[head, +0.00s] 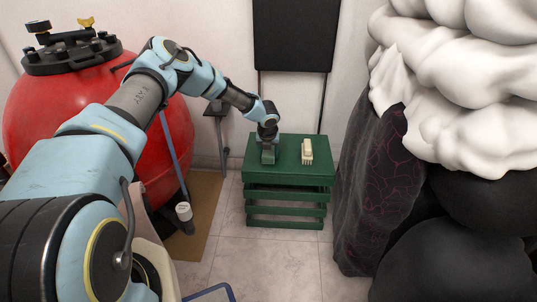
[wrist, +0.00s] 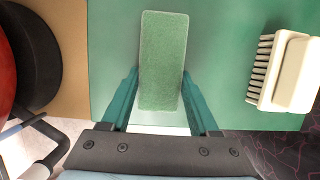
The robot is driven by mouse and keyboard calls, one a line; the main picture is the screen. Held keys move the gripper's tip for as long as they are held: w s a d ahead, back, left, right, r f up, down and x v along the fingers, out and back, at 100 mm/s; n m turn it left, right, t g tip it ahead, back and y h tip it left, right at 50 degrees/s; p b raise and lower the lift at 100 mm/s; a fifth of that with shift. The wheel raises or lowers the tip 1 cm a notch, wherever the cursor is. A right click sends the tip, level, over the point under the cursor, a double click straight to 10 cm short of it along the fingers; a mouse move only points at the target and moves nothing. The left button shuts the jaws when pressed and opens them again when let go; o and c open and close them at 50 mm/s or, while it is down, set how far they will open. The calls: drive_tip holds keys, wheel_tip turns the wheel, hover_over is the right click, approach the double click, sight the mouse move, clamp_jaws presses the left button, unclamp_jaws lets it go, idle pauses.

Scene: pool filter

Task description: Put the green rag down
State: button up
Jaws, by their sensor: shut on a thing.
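The green rag (wrist: 163,50) is a flat, textured rectangle between the two teal fingers of my gripper (wrist: 160,80) in the wrist view. The fingers are shut on its long sides, and its far end extends past their tips. In the head view my gripper (head: 268,150) points down at the left part of the top of a green slatted crate (head: 290,174). The rag is hard to tell apart from the gripper and crate there. I cannot tell whether the rag touches the crate top.
A cream brush (head: 307,151) lies on the crate, right of my gripper; its bristles show in the wrist view (wrist: 285,72). A red filter tank (head: 160,150) stands left. Dark and white bags (head: 440,60) crowd the right. The tiled floor in front (head: 270,265) is clear.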

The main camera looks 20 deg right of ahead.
drive_tip(key=shift+f, duration=0.1)
drive_tip(key=o, duration=1.3)
drive_tip(key=shift+r, duration=0.5)
drive_tip(key=p+v, duration=0.2)
drive_tip(key=v, duration=0.9)
drive_tip(key=shift+a+r, duration=0.15)
drive_tip(key=shift+r, duration=0.05)
